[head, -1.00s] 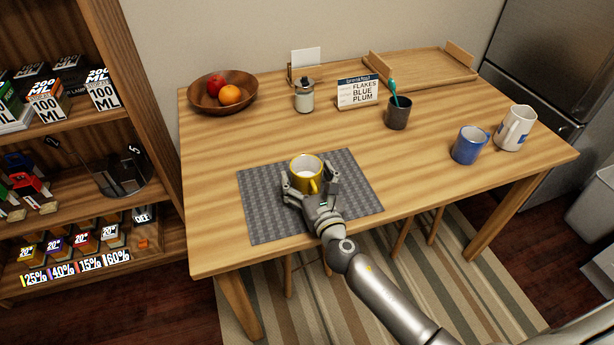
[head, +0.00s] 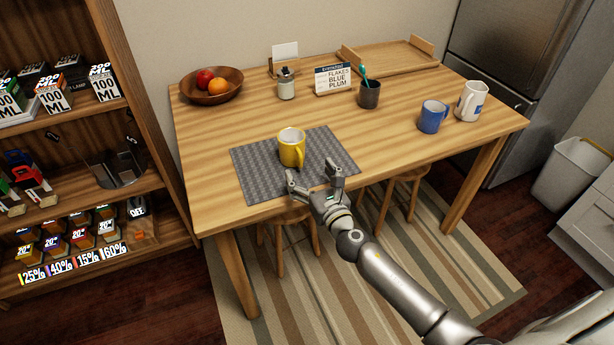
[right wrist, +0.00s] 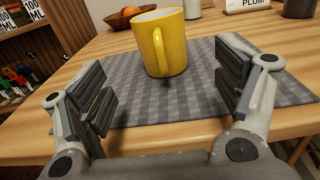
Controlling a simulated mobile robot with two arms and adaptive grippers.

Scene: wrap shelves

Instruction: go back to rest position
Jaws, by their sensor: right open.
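My right gripper (head: 314,184) is open and empty at the front edge of the table, a short way in front of the yellow mug. The yellow mug (head: 291,149) stands upright on the grey woven placemat (head: 250,178), with its handle toward the gripper. In the right wrist view the mug (right wrist: 172,48) is beyond the fingers and apart from them, and the placemat (right wrist: 160,105) shows between them. My left gripper is not in view.
On the wooden table (head: 205,130) stand a fruit bowl (head: 212,92), a jar (head: 286,88), a menu sign (head: 333,80), a dark cup (head: 369,96), a blue mug (head: 432,117), a white mug (head: 471,101) and a tray (head: 390,57). A shelf (head: 160,180) is at the left.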

